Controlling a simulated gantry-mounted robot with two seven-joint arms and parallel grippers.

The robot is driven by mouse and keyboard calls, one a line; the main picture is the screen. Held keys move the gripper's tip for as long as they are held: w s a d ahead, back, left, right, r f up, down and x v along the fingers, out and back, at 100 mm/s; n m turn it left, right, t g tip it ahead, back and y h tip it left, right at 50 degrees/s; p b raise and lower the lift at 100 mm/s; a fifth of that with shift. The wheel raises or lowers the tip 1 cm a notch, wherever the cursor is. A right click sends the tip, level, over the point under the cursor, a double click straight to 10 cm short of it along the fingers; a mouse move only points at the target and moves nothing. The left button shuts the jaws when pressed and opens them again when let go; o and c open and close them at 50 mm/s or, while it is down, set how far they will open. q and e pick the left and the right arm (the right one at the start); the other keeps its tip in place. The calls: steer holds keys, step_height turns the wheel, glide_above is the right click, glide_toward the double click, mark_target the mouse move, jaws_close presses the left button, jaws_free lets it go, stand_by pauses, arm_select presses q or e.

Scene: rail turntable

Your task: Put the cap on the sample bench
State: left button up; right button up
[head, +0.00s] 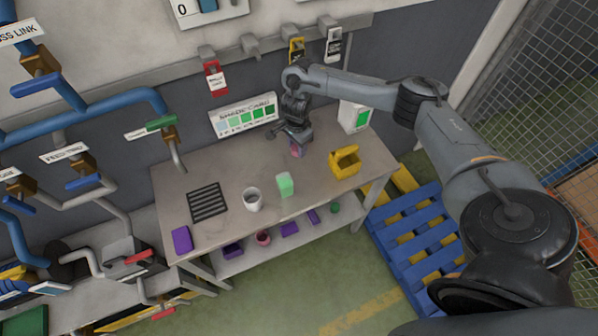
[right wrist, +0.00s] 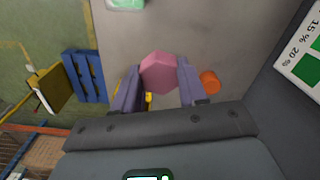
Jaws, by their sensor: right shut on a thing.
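A pink hexagonal piece (right wrist: 158,72), which looks like the cap, sits between the fingers of my right gripper (right wrist: 152,88) in the right wrist view. The gripper is shut on it. In the head view my right gripper (head: 296,142) points down over the back of the grey sample bench (head: 225,165), with a bit of pink (head: 296,152) below it. I cannot tell whether the piece touches the bench top. My left gripper is not in view.
On the bench stand a black grille (head: 207,202), a grey cup (head: 252,199), a green block (head: 285,184), a yellow holder (head: 345,162) and a purple block (head: 182,240). An orange round thing (right wrist: 209,82) is beside the gripper. A blue pallet (head: 412,235) lies right of the bench.

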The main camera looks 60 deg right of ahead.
steer(key=s+d+f, duration=0.2)
steer(key=s+f, duration=0.4)
glide_above(315, 180)
step_height(315, 180, down, 4)
steer(key=shift+a+f, duration=0.15)
steer(key=shift+f, duration=2.2)
steer(key=shift+f, duration=0.1)
steer(key=shift+f+b, duration=0.15)
steer(key=shift+b, duration=0.2)
steer(key=o, duration=1.2)
steer(key=shift+c, duration=0.2)
